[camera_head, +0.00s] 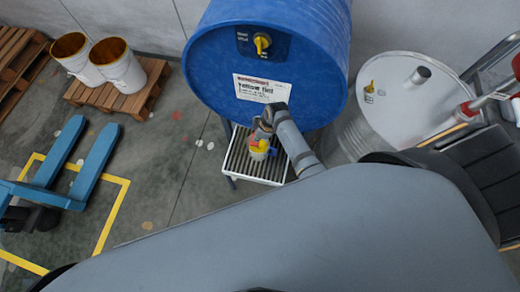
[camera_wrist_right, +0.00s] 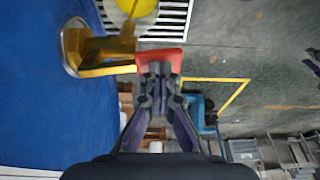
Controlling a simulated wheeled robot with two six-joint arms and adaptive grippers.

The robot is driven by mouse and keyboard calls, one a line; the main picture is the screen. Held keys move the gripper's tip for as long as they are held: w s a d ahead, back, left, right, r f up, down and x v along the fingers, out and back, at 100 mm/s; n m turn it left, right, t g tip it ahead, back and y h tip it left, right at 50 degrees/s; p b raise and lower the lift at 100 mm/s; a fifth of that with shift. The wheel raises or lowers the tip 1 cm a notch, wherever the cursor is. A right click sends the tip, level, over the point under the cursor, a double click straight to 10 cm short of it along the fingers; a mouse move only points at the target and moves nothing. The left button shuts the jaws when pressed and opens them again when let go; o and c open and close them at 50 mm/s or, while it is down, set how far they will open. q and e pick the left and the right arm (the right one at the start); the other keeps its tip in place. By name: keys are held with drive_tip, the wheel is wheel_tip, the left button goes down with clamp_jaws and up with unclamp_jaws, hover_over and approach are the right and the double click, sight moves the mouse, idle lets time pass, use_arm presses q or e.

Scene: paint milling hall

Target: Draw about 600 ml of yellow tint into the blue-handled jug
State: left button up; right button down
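The blue drum (camera_head: 262,65) lies on its side on a stand, with a yellow tint label (camera_head: 262,88) on its face. Its brass tap (camera_wrist_right: 108,50) has a red lever (camera_wrist_right: 160,60). My right gripper (camera_head: 263,128) is at the tap. In the wrist view its fingers (camera_wrist_right: 158,78) are nearly together with their tips against the lever; whether the lever is pinched between them is unclear. Below the tap, the jug (camera_head: 259,155) stands on the grated tray. Yellow shows in it, and a yellow streak at the spout looks like running tint. Its handle is not clear. My left gripper is out of view.
The drip tray (camera_head: 240,165) sits below the drum. A white-topped drum (camera_head: 400,120) stands to the right. Two pails (camera_head: 118,66) stand on a pallet (camera_head: 140,100) at left. A blue pallet truck (camera_head: 60,165) stands at the left in a yellow floor outline.

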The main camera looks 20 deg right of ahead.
wheel_tip(320, 180, up, 5)
drive_tip(key=p, duration=0.4)
drive_tip(key=shift+f, duration=0.2)
drive_tip(key=shift+r+p, duration=0.3)
drive_tip(key=shift+r, duration=0.05)
drive_tip(key=shift+r+b, duration=0.3)
drive_tip(key=shift+r, duration=0.45)
